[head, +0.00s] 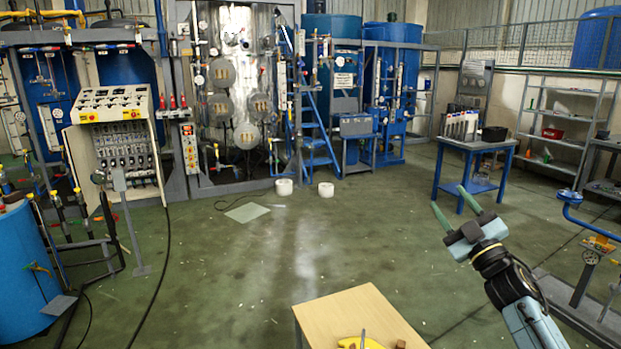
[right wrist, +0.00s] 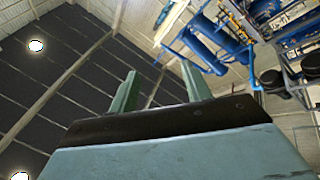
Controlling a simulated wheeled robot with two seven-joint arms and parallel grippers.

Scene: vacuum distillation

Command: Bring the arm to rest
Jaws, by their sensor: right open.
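My right gripper (head: 453,208) is raised on the right side of the head view, with my arm coming in from the lower right. Its two green fingers stand apart with nothing between them. In the right wrist view the gripper (right wrist: 161,90) shows both fingers spread and empty, pointing toward the ceiling and upper wall. My left gripper is not in the head view.
A wooden table (head: 362,308) with a yellow object (head: 360,342) stands at the bottom centre. A blue workbench (head: 475,148) holds bottles beyond my gripper. A blue valve handwheel (head: 572,197) stands to the right. The green floor in the middle is mostly clear.

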